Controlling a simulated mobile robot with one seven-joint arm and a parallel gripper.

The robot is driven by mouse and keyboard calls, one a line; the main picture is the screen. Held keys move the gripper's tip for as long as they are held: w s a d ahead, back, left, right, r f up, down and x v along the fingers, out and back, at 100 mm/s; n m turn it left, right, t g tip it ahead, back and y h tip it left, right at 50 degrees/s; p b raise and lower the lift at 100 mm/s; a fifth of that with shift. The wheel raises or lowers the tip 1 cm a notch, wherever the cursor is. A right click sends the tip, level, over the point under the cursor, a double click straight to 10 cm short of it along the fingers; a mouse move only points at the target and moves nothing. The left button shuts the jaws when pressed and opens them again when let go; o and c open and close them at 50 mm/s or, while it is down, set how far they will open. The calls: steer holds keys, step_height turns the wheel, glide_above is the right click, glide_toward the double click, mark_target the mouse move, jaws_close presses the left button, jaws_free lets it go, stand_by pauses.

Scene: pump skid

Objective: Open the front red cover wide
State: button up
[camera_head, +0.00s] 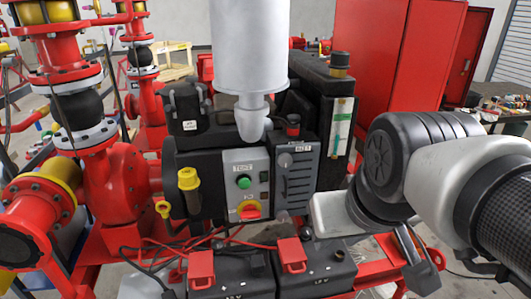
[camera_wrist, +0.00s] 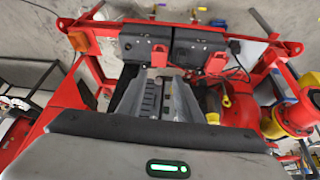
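Two small red covers sit on the black battery boxes, the left one (camera_head: 201,268) and the right one (camera_head: 292,254) in the head view. They look shut, with a small tab standing up on each. The wrist view shows red covers too, one near the top middle (camera_wrist: 160,57) and one to its right (camera_wrist: 215,64). I cannot tell which is the front one. My gripper (camera_wrist: 158,82) is open and empty, its two grey fingers apart in the wrist view. It is apart from both covers. In the head view its fingertips are not clearly visible.
A control panel (camera_head: 245,182) with a green button and red-yellow switch stands behind the boxes. A large white cylinder (camera_head: 250,60) rises above it. Red pump piping (camera_head: 112,185) is at left. Thin red cables and a red frame (camera_wrist: 85,38) surround the boxes.

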steer(key=w+f+n+b, duration=0.3)
steer(key=f, duration=0.1)
steer(key=w+f+n+g+b, duration=0.1)
steer(key=w+f+n+b, duration=0.2)
steer(key=w+f+b, duration=0.1)
steer(key=w+f+n+g+b, duration=0.1)
steer(key=w+f+n+b, duration=0.2)
steer(key=f+n, duration=0.1)
steer(key=shift+w+d+h+b, duration=0.15)
steer(key=shift+w+h+b, duration=0.15)
steer(key=shift+w+b, duration=0.05)
steer(key=c, duration=0.3)
steer(key=n+g+b, duration=0.2)
steer(key=n+b, duration=0.6)
steer(key=b, duration=0.2)
glide_toward(293, 256)
steer(key=shift+y, duration=0.4)
steer(key=s+f, duration=0.1)
steer(key=f, duration=0.1)
steer(key=s+d+f, duration=0.1)
steer(key=f, duration=0.2)
steer(key=s+f, duration=0.2)
steer(key=f, duration=0.1)
steer(key=shift+d, duration=0.25)
steer(key=shift+c, duration=0.2)
jaws_close()
